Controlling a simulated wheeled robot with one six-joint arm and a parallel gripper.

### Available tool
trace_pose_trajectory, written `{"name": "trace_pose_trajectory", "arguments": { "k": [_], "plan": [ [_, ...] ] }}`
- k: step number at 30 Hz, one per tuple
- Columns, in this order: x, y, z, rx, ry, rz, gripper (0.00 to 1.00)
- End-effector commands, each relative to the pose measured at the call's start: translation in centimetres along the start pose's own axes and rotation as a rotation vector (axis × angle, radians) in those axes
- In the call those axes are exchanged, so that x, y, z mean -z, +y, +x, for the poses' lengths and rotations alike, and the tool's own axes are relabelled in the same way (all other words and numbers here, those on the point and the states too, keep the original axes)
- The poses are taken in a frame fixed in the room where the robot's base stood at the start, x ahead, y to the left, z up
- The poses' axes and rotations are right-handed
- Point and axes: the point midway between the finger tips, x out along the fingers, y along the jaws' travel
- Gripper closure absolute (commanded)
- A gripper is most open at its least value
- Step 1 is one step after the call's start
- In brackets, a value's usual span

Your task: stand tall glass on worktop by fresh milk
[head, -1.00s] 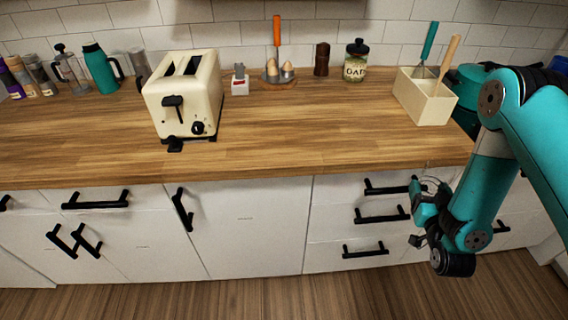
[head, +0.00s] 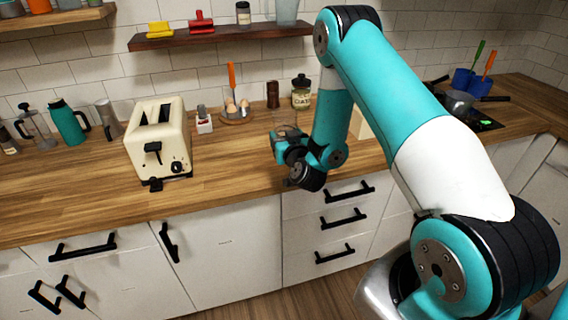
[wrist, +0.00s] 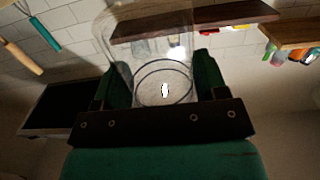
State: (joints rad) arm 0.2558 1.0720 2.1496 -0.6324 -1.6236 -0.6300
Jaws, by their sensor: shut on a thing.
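A clear tall glass (wrist: 150,50) is between the two fingers of my gripper (wrist: 160,82) in the wrist view, and the gripper is shut on it. In the head view my gripper (head: 288,150) is over the front part of the wooden worktop (head: 225,165), right of the toaster. The glass (head: 285,118) shows only faintly there, just above the gripper. I cannot tell the height of its base above the worktop. I cannot make out any fresh milk in these views.
A cream toaster (head: 160,140) stands left on the worktop. An egg holder (head: 236,115), a brown mill (head: 273,95) and a lidded jar (head: 301,92) stand along the back. A wall shelf (head: 220,36) hangs above. Worktop between toaster and gripper is clear.

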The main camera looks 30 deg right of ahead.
Motion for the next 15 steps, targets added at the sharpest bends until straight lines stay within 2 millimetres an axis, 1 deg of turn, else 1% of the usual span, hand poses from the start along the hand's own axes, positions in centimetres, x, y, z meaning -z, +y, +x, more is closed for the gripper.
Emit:
{"name": "trace_pose_trajectory", "arguments": {
  "k": [1,3,6,7,9,11,14,15],
  "plan": [
    [3.5,0.8,0.9,-0.009,0.011,0.003,0.65],
    [5.9,1.4,1.6,-0.008,0.018,0.004,0.65],
    [8.1,1.9,2.3,-0.001,0.029,0.003,0.65],
    [8.4,2.0,2.4,0.001,0.031,0.0,0.65],
    [8.5,2.1,2.6,0.004,0.036,0.0,0.65],
    [7.7,2.1,2.7,0.006,0.036,-0.001,0.65],
    [5.2,1.9,2.8,0.008,0.036,-0.002,0.65],
    [4.1,1.9,2.8,0.008,0.036,-0.003,0.65]
  ]
}}
